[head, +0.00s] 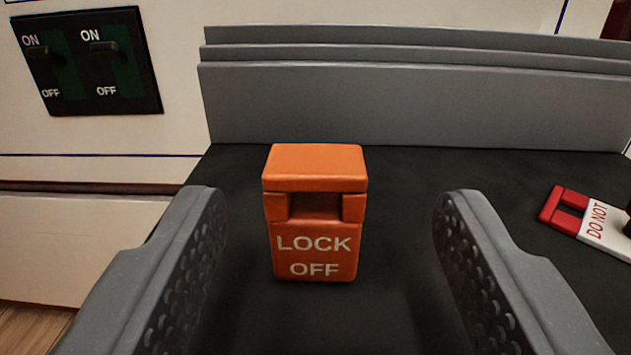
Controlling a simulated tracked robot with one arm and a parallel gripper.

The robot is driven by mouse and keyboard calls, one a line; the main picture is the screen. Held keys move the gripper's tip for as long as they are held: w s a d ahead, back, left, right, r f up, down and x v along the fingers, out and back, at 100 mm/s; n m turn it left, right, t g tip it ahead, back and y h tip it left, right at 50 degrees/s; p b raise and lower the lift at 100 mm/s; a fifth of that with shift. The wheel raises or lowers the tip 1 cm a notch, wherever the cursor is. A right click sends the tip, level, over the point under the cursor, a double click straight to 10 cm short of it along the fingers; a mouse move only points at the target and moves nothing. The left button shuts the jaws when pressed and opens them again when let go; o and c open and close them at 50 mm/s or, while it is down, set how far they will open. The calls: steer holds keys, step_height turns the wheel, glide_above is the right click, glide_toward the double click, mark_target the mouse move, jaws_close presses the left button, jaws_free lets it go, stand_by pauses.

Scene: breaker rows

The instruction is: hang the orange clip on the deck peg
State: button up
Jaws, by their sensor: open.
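The orange clip (315,225) stands upright on the black deck (400,200). Its front reads "LOCK OFF" and it has a notch below its top block. My gripper (332,215) is open, with one grey finger on each side of the clip. The clip is nearer the left finger and there is a gap on both sides. No deck peg can be clearly made out; a dark shape at the far right edge is cut off by the frame.
A red and white "DO NOT" tag (598,222) lies on the deck at the right. A grey stepped wall (400,100) closes the deck's back. A black panel (88,60) with two switches, both levers toward ON, is on the wall at the upper left.

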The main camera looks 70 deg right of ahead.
mark_target(317, 158)
steer(key=b+x, duration=0.1)
steer(key=x, duration=0.2)
steer(key=shift+w+f, duration=0.2)
steer(key=shift+b+x, duration=0.4)
steer(key=shift+x, duration=0.5)
steer(key=shift+r, duration=0.1)
steer(key=c, duration=1.1)
steer(key=shift+r, duration=0.1)
steer(key=shift+r+p, duration=0.3)
steer(key=shift+r, duration=0.2)
step_height(317, 158, up, 3)
steer(key=shift+f+p, duration=0.2)
steer(key=shift+p, duration=0.4)
steer(key=s+a+p, duration=0.1)
steer(key=s+a, duration=0.1)
steer(key=s, duration=0.3)
steer(key=s+a+r+p, duration=0.1)
steer(key=s+a, duration=0.1)
steer(key=s, duration=0.3)
steer(key=s+a+p, duration=0.1)
steer(key=s+a, duration=0.1)
steer(key=s, duration=0.3)
steer(key=shift+r, duration=0.15)
steer(key=shift+w, duration=0.1)
